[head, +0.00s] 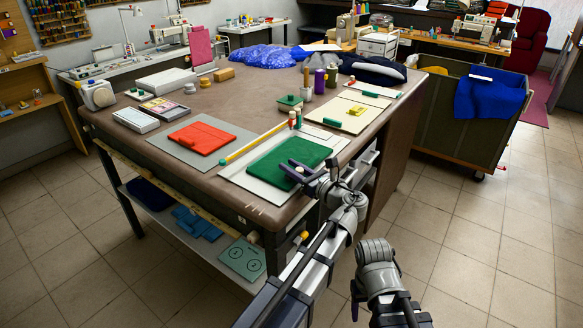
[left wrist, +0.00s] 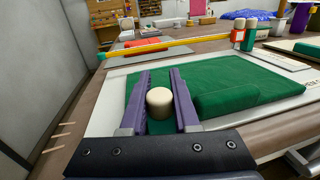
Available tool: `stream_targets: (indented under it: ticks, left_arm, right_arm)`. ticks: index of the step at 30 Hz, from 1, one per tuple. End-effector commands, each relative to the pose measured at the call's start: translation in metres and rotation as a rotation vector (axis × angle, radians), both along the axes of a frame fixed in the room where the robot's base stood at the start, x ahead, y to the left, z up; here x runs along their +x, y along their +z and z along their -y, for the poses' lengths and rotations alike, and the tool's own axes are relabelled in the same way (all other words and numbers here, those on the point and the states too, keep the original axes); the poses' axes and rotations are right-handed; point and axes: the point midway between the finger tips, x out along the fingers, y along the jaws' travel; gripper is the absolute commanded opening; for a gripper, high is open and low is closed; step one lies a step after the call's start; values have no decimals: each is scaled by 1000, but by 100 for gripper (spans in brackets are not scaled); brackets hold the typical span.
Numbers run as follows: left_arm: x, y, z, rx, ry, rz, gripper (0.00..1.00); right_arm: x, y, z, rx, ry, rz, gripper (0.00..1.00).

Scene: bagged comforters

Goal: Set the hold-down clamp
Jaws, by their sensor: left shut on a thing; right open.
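My left gripper (head: 295,168) is over the near edge of a green pad (head: 272,166) on a pale board (head: 232,168). In the left wrist view its purple fingers (left wrist: 160,74) are shut on a cream round knob (left wrist: 159,103), one finger on each side. What lies under the knob is partly hidden by the fingers. A yellow bar (head: 254,143) lies along the far side of the green pad, with red, cream and green pieces (left wrist: 243,34) at its right end. I cannot tell which part is the clamp. My right gripper (head: 357,299) hangs low, off the table, open and empty.
A red pad (head: 201,137) on a grey board is left of the green one. A cream panel (head: 350,114) with green pieces is to the right. Thread spools (head: 319,82) and blue fabric (head: 262,56) stand further back. A green bin (head: 458,118) is beyond the table's right side.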

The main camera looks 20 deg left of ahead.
Motion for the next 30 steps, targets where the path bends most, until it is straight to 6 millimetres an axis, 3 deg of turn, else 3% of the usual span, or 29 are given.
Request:
stream_targets:
  ticks: [9,20,21,28,30]
  left_arm:
    - [1,-2,-2,-100,0,-37,0]
    - [1,-8,-2,-130,0,-47,0]
    - [1,-8,-2,-130,0,-47,33]
    - [0,-8,-2,-130,1,-47,58]
    - [0,-8,-2,-130,1,-47,59]
  right_arm:
    - [0,21,0,0,0,0,59]
    - [0,21,0,0,0,0,59]
    - [0,21,0,0,0,0,59]
    - [0,21,0,0,0,0,59]
    - [0,21,0,0,0,0,59]
